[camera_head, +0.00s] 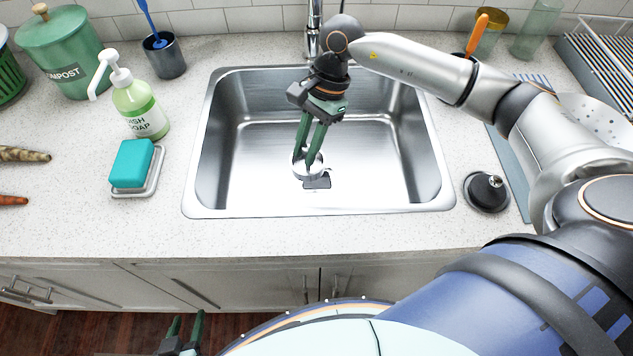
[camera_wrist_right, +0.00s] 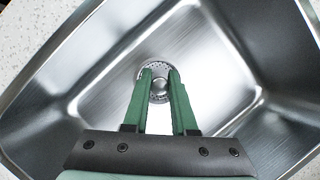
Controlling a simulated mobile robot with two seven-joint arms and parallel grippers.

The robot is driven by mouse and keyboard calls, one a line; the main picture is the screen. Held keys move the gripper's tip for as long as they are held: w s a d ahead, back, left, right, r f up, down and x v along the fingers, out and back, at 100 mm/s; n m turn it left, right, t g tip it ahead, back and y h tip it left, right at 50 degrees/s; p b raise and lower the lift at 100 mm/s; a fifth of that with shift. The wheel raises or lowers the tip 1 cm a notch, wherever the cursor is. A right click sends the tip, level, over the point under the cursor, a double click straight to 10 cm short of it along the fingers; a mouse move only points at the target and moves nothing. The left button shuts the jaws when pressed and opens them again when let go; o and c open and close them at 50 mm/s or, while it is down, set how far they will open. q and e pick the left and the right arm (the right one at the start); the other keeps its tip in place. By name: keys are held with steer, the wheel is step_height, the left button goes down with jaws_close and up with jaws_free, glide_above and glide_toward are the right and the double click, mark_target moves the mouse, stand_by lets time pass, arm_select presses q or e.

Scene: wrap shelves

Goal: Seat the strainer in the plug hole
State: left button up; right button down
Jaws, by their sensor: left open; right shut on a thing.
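The strainer (camera_head: 308,171) is a small round silver piece low in the steel sink (camera_head: 375,165). My right gripper (camera_head: 308,160) points down into the sink, its green fingers shut on the strainer. In the right wrist view the strainer's perforated rim (camera_wrist_right: 150,68) shows around the fingertips (camera_wrist_right: 160,85). A dark patch (camera_head: 318,182) lies just in front of the strainer on the sink floor. The plug hole is not clearly seen; I cannot tell whether the strainer touches it. My left gripper (camera_head: 184,330) is open and empty at the bottom edge, in front of the cabinets.
A black stopper (camera_head: 487,190) lies on the counter right of the sink. A soap bottle (camera_head: 140,105) and a teal sponge on a dish (camera_head: 132,164) stand to the left. The tap (camera_head: 313,30) rises behind the sink. The sink floor around the strainer is clear.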

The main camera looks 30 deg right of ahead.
steer(key=d+f+m+t, duration=0.1)
steer(key=f+m, duration=0.1)
steer(key=f, duration=0.1)
steer(key=w+d+f+m, duration=0.1)
steer(key=f+m, duration=0.1)
steer(key=f, duration=0.2)
steer(key=w+d+f+m+t+p, duration=0.1)
steer(key=f+m, duration=0.2)
steer(key=f, duration=0.1)
steer(key=shift+w+d+f+t, duration=0.1)
steer(key=shift+d+f+t, duration=0.1)
steer(key=shift+t, duration=0.1)
steer(key=shift+f, duration=0.25)
steer(key=shift+f, duration=0.1)
steer(key=c, duration=0.7)
jaws_free()
steer(key=shift+r, duration=0.25)
steer(key=b+v, duration=0.1)
steer(key=v, duration=1.1)
steer(key=shift+f, duration=0.1)
